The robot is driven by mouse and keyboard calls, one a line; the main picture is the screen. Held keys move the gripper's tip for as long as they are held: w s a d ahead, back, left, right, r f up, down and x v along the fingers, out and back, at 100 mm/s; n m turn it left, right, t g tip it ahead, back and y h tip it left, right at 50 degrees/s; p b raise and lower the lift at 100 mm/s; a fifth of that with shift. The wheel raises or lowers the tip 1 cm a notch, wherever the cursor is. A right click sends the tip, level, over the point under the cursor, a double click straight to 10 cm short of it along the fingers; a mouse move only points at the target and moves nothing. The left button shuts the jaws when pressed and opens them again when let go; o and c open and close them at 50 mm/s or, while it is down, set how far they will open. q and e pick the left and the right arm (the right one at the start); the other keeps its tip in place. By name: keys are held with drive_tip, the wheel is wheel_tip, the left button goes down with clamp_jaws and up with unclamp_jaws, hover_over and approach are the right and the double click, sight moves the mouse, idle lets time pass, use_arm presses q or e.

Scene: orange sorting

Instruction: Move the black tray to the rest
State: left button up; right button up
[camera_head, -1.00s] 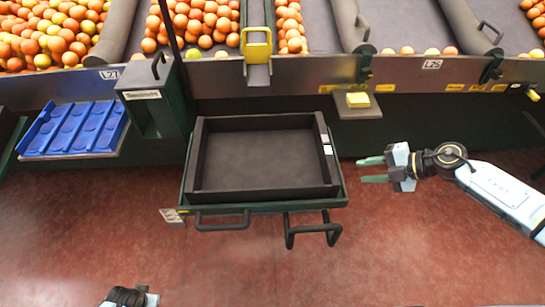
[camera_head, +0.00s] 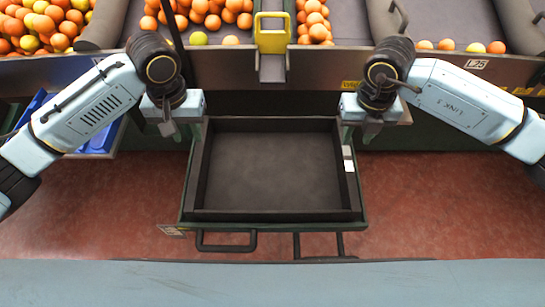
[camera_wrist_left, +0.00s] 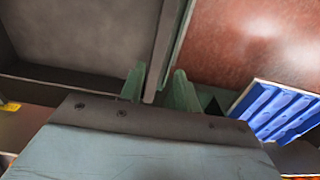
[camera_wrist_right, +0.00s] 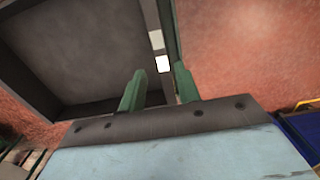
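The black tray (camera_head: 275,217) is a shallow, empty, open box. It sits level on a green-edged support (camera_head: 184,213) in the middle of the head view. My left gripper (camera_head: 170,130) is at the tray's far left corner. In the left wrist view its green fingers (camera_wrist_left: 158,88) are apart, one on each side of the tray's side wall (camera_wrist_left: 165,40). My right gripper (camera_head: 369,132) is at the far right corner. In the right wrist view its fingers (camera_wrist_right: 158,88) are apart, with the right side wall (camera_wrist_right: 152,18) between them. The rest cannot be made out for certain.
A conveyor with oranges (camera_head: 215,15) lies behind the tray. A yellow handle (camera_head: 271,33) stands at its edge. A blue tray (camera_head: 100,138) is at the left, partly hidden by my left arm. Red floor (camera_head: 430,210) is open on both sides.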

sight(197, 158)
use_arm(q)
drive_tip(key=shift+s, duration=0.2)
use_arm(e)
drive_tip(key=shift+s, duration=0.2)
